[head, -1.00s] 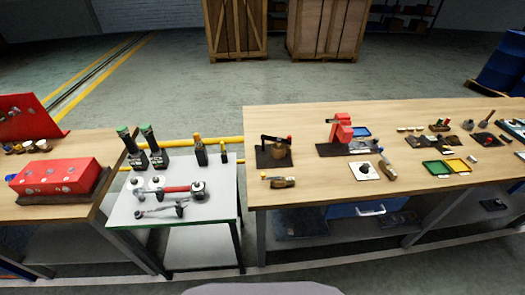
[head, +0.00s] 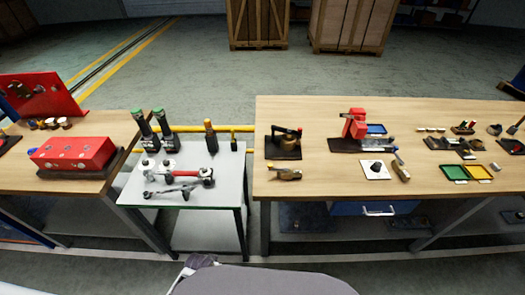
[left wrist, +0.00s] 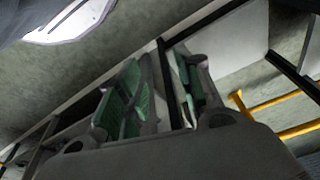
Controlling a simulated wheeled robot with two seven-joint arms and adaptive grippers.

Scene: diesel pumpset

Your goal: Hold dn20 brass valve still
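A brass valve-like body (head: 285,173) lies near the front left edge of the right wooden bench. Another brass-coloured part (head: 287,136) with a dark handle sits on a dark plate just behind it. I cannot tell from their size which one is the dn20 valve. My left gripper (left wrist: 160,92) shows in the left wrist view, with its two green-padded fingers apart and nothing visible between them. Neither brass part can be made out in that view. My right gripper is not in view.
A white cart (head: 222,171) with wrenches and upright tools stands between the benches. A red block (head: 73,152) is on the left bench. A red fixture (head: 354,123), a white plate (head: 375,170) and a green tray (head: 453,173) are on the right bench.

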